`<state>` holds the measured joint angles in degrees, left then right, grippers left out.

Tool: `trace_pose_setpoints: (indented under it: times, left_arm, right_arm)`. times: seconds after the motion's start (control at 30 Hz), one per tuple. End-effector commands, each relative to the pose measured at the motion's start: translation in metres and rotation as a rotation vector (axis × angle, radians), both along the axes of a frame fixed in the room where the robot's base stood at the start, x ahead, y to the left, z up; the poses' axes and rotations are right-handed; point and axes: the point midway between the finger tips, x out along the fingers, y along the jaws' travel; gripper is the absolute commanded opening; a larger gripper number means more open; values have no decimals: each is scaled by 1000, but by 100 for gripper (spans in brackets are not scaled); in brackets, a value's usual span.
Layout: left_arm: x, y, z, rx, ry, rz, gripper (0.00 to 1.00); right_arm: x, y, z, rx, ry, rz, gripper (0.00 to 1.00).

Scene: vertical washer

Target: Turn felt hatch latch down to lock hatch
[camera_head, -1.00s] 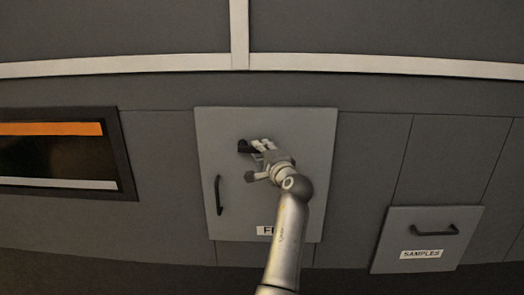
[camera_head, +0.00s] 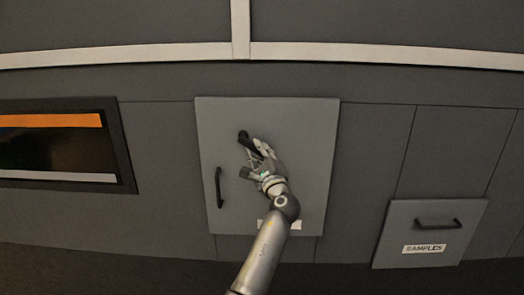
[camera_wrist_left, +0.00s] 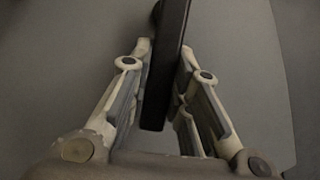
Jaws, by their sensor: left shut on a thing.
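The felt hatch (camera_head: 312,170) is a light grey panel in the middle of the head view, and it looks flush with the wall. Its black latch (camera_head: 243,135) sits at the upper left of the panel and slants down to the right. My left gripper (camera_head: 257,149) is shut on the latch, its fingers covering the latch's lower part. In the left wrist view the dark latch bar (camera_wrist_left: 164,85) runs between the two fingers of the gripper (camera_wrist_left: 165,52). My right gripper is not in view.
A black vertical handle (camera_head: 219,187) is on the hatch's left side. My arm covers much of the hatch's white label (camera_head: 296,223). A "SAMPLES" hatch (camera_head: 400,215) with a handle (camera_head: 438,224) is at right. A dark window (camera_head: 55,150) is at left.

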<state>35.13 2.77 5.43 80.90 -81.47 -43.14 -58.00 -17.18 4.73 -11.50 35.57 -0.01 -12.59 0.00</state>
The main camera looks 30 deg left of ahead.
Motion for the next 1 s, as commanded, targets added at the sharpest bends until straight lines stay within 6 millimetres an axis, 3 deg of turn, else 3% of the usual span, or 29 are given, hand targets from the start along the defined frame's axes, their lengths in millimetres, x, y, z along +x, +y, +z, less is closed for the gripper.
trace_pose_setpoints:
  times: [0.6, 1.0]
  left_arm:
    - [-15, 25, -17, 503, 302, 3, 0]
    - [-23, 39, -18, 743, 446, 4, 0]
  right_arm:
    - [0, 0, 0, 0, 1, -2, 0]
    - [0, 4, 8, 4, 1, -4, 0]
